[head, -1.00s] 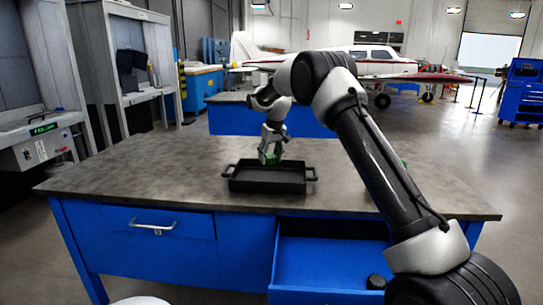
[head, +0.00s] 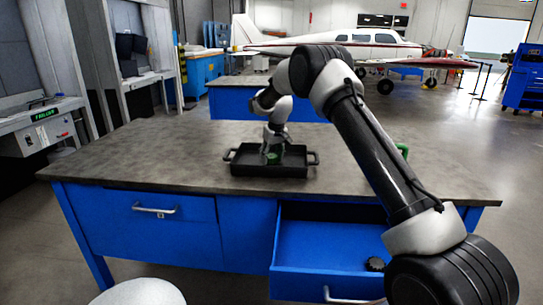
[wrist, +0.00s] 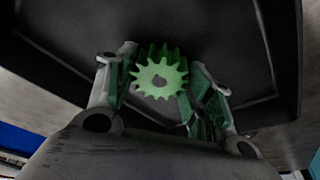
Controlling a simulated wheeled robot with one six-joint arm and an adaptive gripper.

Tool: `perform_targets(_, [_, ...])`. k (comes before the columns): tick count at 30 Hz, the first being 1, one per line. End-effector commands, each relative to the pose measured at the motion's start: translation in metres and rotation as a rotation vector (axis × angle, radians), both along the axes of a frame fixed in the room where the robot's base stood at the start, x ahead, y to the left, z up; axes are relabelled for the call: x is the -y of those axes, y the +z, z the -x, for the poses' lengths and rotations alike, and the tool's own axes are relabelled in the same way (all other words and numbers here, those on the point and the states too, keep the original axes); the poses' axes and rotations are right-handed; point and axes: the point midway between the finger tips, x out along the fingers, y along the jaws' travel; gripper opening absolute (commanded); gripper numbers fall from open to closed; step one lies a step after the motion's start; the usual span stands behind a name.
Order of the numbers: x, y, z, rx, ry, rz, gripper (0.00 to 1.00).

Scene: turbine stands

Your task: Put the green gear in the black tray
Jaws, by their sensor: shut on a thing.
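The green gear (wrist: 160,76) is between the fingers of my gripper (wrist: 162,88) in the wrist view, with its toothed face toward the camera. My gripper is shut on it. In the head view my gripper (head: 274,150) points down inside the outline of the black tray (head: 262,171), and a bit of the green gear (head: 273,158) shows between the fingers. The black tray's floor (wrist: 60,60) lies behind the gear in the wrist view. I cannot tell whether the gear touches the floor.
The tray stands on a grey-topped workbench (head: 130,165) with blue drawers. An open drawer (head: 325,243) on the right front holds a small dark round object (head: 375,264). A green object (head: 402,150) stands partly hidden behind my arm. The bench top left of the tray is clear.

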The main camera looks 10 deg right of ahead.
Motion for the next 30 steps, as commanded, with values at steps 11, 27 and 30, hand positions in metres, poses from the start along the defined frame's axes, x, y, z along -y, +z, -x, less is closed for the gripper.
perform_targets(11, [0.0,-0.005,0.0,0.0,0.0,0.0,0.09])
perform_targets(27, [0.0,-0.0066,0.0001,-0.001,0.0,0.0,0.84])
perform_targets(30, [0.0,-0.0066,0.0001,-0.001,0.0,0.0,0.84])
